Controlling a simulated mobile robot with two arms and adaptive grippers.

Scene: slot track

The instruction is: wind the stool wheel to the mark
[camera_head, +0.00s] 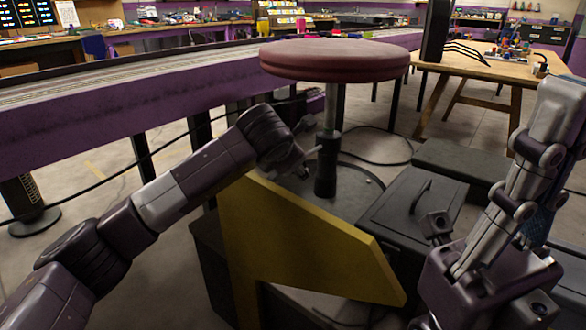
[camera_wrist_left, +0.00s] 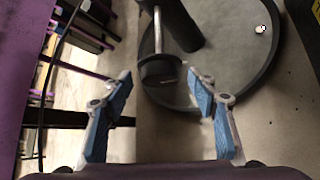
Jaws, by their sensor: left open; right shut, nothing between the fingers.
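The stool has a round dark red seat (camera_head: 335,60) on an upright post (camera_head: 327,165) over a dark round base. In the left wrist view, the base (camera_wrist_left: 245,75) shows with a small pale spot (camera_wrist_left: 262,29) near its rim. A metal rod with a dark round knob (camera_wrist_left: 160,72) shows beside the post. My left gripper (camera_head: 308,138) is beside the post under the seat. In its wrist view, the left gripper (camera_wrist_left: 166,82) is open, with blue-padded fingers on either side of the knob, apart from it. My right gripper (camera_head: 530,165) is shut and empty at the right.
A yellow angled panel (camera_head: 300,240) stands in front of the stool. A dark box with a handle (camera_head: 395,215) is right of the post. A purple-sided track (camera_head: 120,105) runs along the left and back. A wooden table (camera_head: 490,68) is behind right.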

